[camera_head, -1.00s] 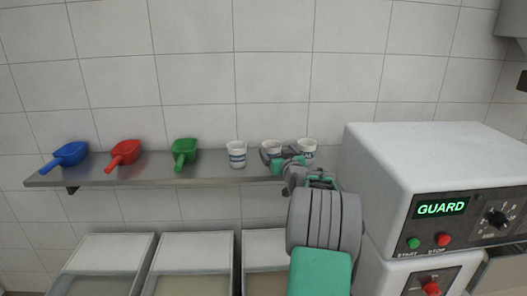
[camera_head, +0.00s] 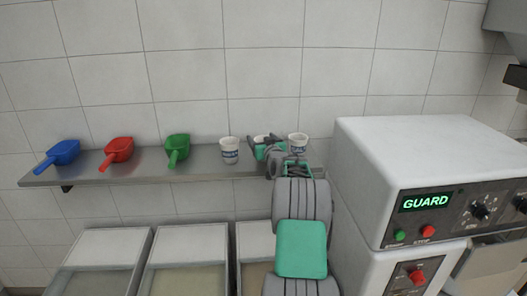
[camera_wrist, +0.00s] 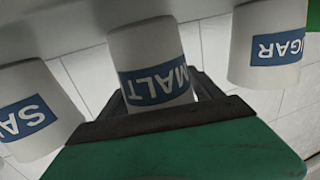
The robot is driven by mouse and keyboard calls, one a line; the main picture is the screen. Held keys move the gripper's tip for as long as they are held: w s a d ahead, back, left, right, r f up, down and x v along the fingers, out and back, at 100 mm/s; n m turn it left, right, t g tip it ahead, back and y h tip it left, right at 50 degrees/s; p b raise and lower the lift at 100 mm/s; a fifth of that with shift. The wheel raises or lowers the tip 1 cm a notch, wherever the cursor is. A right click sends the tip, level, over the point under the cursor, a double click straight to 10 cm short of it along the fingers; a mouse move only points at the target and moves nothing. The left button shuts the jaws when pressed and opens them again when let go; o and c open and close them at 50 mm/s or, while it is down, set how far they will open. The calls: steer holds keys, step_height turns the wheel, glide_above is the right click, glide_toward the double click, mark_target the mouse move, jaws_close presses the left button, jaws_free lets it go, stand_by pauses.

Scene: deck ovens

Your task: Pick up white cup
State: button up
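Three white cups stand on the wall shelf: a left cup (camera_head: 230,151), a middle cup (camera_head: 260,139) partly hidden behind my gripper, and a right cup (camera_head: 298,142). In the wrist view, which looks upside down, the middle cup (camera_wrist: 146,48) has a blue MALT label, with a SUGAR cup (camera_wrist: 266,45) on the right and a SALT cup (camera_wrist: 28,110) on the left. My gripper (camera_head: 262,148) is open at the shelf. In the wrist view its fingers (camera_wrist: 160,98) lie on either side of the MALT cup; contact cannot be told.
The metal shelf (camera_head: 205,163) also carries a blue scoop (camera_head: 62,153), a red scoop (camera_head: 117,151) and a green scoop (camera_head: 178,149). A white machine (camera_head: 425,150) stands close on the right. Several bins, one a pale bin (camera_head: 188,240), sit below the shelf.

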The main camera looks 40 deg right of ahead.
steer(key=c, duration=0.9)
steer(key=shift+c, duration=0.3)
steer(key=shift+r, duration=0.15)
